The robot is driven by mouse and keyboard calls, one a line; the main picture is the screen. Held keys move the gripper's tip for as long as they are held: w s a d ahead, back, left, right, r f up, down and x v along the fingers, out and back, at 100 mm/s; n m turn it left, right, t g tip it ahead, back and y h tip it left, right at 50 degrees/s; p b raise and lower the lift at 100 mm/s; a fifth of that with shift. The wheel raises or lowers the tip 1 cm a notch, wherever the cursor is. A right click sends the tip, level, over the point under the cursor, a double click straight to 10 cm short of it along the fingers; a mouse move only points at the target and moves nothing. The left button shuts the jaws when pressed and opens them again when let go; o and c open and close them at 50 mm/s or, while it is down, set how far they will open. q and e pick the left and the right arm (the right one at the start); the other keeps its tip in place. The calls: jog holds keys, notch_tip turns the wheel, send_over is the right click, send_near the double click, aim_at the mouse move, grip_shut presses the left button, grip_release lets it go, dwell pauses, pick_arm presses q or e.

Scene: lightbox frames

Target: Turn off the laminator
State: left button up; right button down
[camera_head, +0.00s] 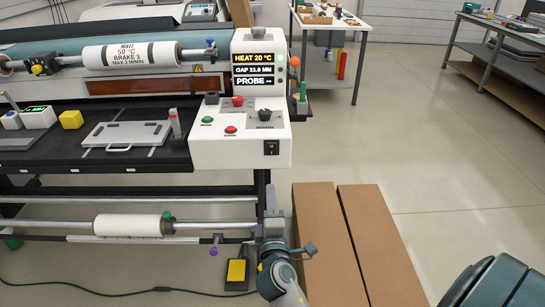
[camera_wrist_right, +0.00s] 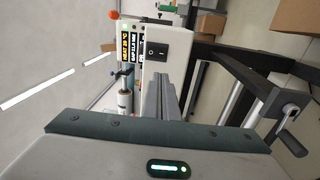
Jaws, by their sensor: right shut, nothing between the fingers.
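The laminator's white control box (camera_head: 240,150) stands at the right end of the machine. Its black rocker switch (camera_head: 271,148) is on the front face at the lower right. The display (camera_head: 254,69) is lit and reads heat 20 °C, a gap value and a probe line. My right gripper (camera_head: 270,200) is below the box, apart from the switch, and is shut with nothing held. In the right wrist view the switch (camera_wrist_right: 157,50) shows just beyond the shut fingers (camera_wrist_right: 178,85). Which side of the switch is pressed is unclear. My left gripper is out of view.
Green and red buttons (camera_head: 231,130) and a black knob (camera_head: 265,114) sit on the box top. Brown cartons (camera_head: 330,240) stand on the floor right of my right arm. A yellow pedal (camera_head: 236,270) lies below. Open floor extends to the right.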

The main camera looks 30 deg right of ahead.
aim_at(272, 146)
jog(key=shift+s+d+r+h, duration=0.15)
jog(key=shift+d+r+h, duration=0.05)
jog(key=shift+r, duration=0.3)
jog(key=shift+s+d+r+h, duration=0.15)
jog(key=shift+d+r+h, duration=0.05)
jog(key=shift+r, duration=0.25)
jog(key=shift+w, duration=0.15)
